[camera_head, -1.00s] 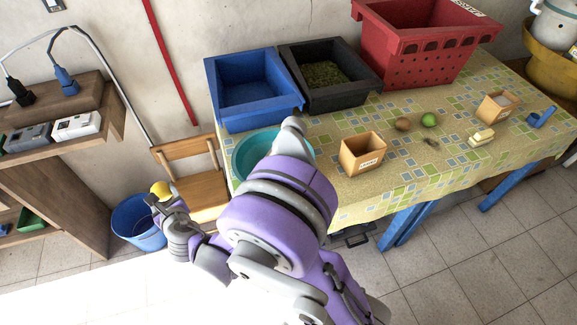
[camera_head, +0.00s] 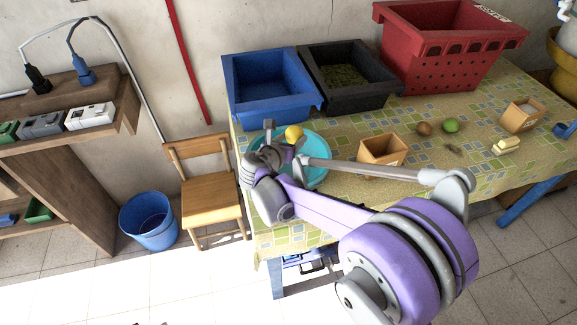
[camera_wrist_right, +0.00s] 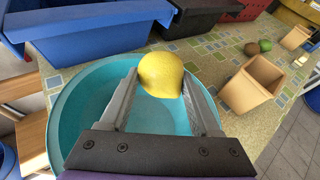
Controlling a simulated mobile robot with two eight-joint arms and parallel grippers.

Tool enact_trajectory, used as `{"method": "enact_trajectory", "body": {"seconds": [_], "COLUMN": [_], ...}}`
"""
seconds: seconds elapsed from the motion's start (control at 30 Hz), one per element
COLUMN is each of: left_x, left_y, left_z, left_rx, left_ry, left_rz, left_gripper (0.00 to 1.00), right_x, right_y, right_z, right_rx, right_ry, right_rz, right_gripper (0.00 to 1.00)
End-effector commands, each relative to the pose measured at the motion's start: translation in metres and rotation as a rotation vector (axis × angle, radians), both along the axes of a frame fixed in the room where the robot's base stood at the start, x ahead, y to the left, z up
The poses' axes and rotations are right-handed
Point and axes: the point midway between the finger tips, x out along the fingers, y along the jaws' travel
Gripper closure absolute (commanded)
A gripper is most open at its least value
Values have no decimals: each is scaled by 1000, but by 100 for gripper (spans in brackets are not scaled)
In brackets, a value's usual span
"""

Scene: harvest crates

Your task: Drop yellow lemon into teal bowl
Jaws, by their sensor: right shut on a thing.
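The yellow lemon (camera_head: 294,133) is held between the fingertips of my right gripper (camera_head: 284,136), over the teal bowl (camera_head: 318,174). In the right wrist view the lemon (camera_wrist_right: 160,74) sits between the two fingers of the gripper (camera_wrist_right: 160,85), with the teal bowl (camera_wrist_right: 68,118) below and around it. The bowl stands on the patterned tablecloth near the table's left end. My arm hides part of the bowl in the head view. My left gripper does not show.
Blue (camera_head: 247,110) and black (camera_head: 388,98) crates stand behind the bowl. A small tan box (camera_head: 377,158) is to its right, with a green fruit (camera_head: 450,125) and brown fruit (camera_head: 424,128) beyond. A wooden chair (camera_head: 211,193) and blue bucket (camera_head: 146,232) are left of the table.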

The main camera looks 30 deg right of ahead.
Motion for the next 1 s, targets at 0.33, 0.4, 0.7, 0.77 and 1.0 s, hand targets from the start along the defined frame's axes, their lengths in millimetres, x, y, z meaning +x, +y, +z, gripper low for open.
{"method": "enact_trajectory", "body": {"seconds": [0.33, 0.4, 0.7, 0.77, 1.0], "left_x": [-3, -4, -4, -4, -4], "left_y": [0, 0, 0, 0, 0], "left_z": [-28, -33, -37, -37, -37], "left_rx": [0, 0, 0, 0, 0], "left_ry": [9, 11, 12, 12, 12], "left_rz": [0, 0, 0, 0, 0], "left_gripper": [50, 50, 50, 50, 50], "right_x": [0, 0, 0, 0, 0], "right_y": [1, 1, 1, 1, 1], "right_z": [-40, -48, -56, -55, -55], "right_rx": [0, 0, 0, 0, 0], "right_ry": [2, 2, 1, 1, 1], "right_rz": [2, 2, 4, 4, 4], "right_gripper": [97, 97, 97, 97, 2]}}
